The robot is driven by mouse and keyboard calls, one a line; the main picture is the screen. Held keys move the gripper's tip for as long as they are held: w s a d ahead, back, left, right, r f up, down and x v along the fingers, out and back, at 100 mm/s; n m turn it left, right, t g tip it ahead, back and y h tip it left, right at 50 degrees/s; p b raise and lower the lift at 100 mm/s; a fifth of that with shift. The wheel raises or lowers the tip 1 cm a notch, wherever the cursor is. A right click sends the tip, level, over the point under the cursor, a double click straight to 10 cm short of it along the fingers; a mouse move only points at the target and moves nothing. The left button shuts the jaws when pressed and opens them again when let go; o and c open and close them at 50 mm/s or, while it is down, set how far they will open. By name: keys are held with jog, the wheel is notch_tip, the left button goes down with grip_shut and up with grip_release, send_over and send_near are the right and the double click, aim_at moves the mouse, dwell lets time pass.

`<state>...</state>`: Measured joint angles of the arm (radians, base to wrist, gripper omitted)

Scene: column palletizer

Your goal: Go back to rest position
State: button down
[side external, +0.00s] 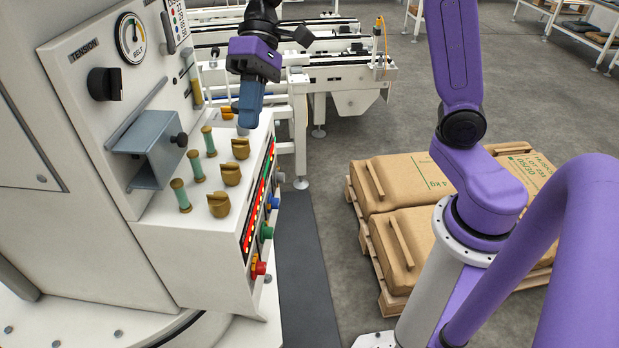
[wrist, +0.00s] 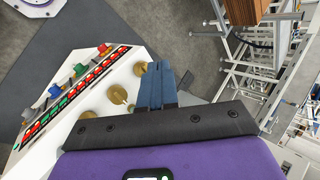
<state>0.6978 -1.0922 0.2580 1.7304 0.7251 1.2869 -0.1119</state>
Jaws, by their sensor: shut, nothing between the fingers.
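My gripper (side external: 247,118) is shut and empty. Its blue fingers point down over the far end of the control panel (side external: 170,245), close to the farthest brass knob (side external: 228,113). I cannot tell whether the fingertips touch anything there. In the wrist view the shut blue fingers (wrist: 155,72) lie side by side beside a brass knob (wrist: 142,68), and other brass knobs (wrist: 117,94) are below and to the left.
The panel carries several green-and-brass levers (side external: 196,166), a red light strip (side external: 262,190) and coloured buttons (side external: 266,232). A grey bracket (side external: 150,140) juts from the cabinet. White conveyors (side external: 345,75) stand behind. Sacks (side external: 405,180) lie on a pallet (side external: 372,250) at right.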

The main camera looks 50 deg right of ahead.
jog(key=s+d+f+n+t+h, duration=0.2)
jog(key=s+d+f+n+h, duration=0.1)
jog(key=s, duration=0.7)
jog(key=s+d+f+n+t+h, duration=0.1)
jog(key=s+d+f+n+h, duration=0.2)
jog(key=s+d+f+n, duration=0.2)
jog(key=s+d+n, duration=0.1)
jog(key=s+d, duration=0.2)
jog(key=s, duration=0.3)
jog(key=shift+s+f+n+t+h, duration=0.15)
jog(key=shift+f+n+t+h, duration=0.1)
jog(key=shift+n+t+h, duration=0.15)
jog(key=shift+d, duration=0.1)
